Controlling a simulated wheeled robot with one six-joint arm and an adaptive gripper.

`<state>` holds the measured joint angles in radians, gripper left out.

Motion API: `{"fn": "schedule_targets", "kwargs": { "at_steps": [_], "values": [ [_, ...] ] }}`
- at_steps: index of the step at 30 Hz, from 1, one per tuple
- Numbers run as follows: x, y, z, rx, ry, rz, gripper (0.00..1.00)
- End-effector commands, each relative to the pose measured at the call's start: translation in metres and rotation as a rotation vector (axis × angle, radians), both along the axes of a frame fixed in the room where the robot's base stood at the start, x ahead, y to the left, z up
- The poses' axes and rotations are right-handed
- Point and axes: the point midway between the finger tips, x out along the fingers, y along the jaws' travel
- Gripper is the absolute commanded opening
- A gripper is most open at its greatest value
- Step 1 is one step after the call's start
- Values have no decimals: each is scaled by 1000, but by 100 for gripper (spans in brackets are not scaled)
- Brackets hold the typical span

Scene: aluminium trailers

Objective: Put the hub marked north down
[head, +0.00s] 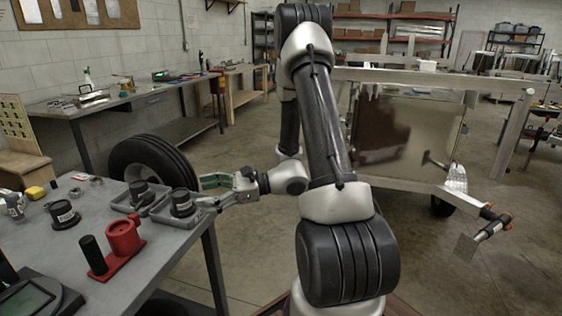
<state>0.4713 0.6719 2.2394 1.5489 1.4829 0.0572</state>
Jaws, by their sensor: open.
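Three black hubs with white labels are on the grey workbench at the left; the lettering is too small to read, so I cannot tell which is marked north. One hub (63,214) stands directly on the bench. A second hub (141,193) stands in a grey tray (118,206). A third hub (181,201) stands in another grey tray (158,216) near the bench's right edge. My gripper (203,192) is open and points left, just right of the third hub. I see nothing held between its fingers, and cannot tell whether they touch the hub or tray.
A red fixture (123,240) with a black post stands at the bench's front. A dark scale-like device (40,302) is at the lower left. A tyre (150,165) stands behind the bench; a trailer (405,140) is at right.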

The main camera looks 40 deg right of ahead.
Motion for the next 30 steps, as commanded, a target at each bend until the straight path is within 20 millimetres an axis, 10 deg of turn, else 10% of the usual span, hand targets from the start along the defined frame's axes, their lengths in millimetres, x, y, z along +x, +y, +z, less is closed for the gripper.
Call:
{"fn": "schedule_targets", "kwargs": {
  "at_steps": [7, 15, 24, 30],
  "values": [
    [-116, 30, 60, -451, -245, 516, 73],
    [-201, -25, 88, -1046, -570, 946, 73],
    [-220, -101, 140, -1649, -896, 1171, 73],
    [-220, -117, 158, -1795, -966, 1200, 73]
  ]
}}
